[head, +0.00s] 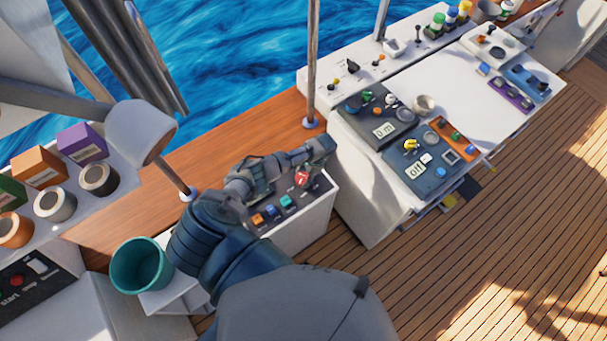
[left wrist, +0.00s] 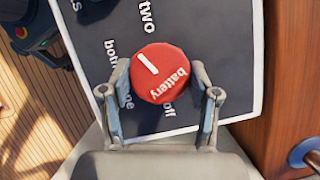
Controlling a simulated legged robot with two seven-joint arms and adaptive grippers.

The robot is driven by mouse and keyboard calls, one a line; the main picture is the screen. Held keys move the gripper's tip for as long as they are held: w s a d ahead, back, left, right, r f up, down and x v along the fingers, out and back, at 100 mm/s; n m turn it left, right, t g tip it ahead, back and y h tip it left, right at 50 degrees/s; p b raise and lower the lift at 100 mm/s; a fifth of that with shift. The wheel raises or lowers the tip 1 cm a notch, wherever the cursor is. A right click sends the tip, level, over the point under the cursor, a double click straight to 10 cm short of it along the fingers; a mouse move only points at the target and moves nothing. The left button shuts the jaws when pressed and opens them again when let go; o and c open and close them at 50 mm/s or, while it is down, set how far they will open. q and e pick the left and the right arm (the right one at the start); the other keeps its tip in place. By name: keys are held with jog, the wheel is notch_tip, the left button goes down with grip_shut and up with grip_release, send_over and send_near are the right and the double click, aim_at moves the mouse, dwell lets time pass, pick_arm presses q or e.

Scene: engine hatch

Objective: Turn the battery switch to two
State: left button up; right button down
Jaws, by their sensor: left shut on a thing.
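The battery switch is a round red knob (left wrist: 160,72) marked "battery", set on a dark panel (left wrist: 100,20) with white lettering. Its white line points to the upper left in the left wrist view, roughly toward a partly covered word starting "bot". The word "two" stands above the knob, "off" is just below it, and a word ending "ne" is half hidden by a finger. My left gripper (left wrist: 162,97) is shut on the knob, one finger on each side. In the head view the red knob (head: 302,178) shows just below my left gripper (head: 316,154). My right gripper is not in view.
Orange, blue and teal switches (head: 286,202) sit on the same box beside my left arm. A teal cup (head: 141,266) stands at the left. A white bench with several control panels (head: 376,124) is to the right.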

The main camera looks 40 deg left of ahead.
pick_arm(q)
jog(key=m+t+y+p, duration=0.1)
jog(key=m+p, duration=0.1)
jog(key=m, duration=0.1)
jog(key=shift+s+r, duration=0.1)
jog(key=shift+m+t+y+p, duration=0.35)
jog(key=shift+m+p, duration=0.2)
jog(key=shift+m, duration=0.85)
jog(key=o, duration=1.2)
jog(key=shift+c, duration=0.2)
jog(key=shift+d, duration=0.1)
jog(key=v, duration=1.1)
jog(key=shift+r, duration=0.35)
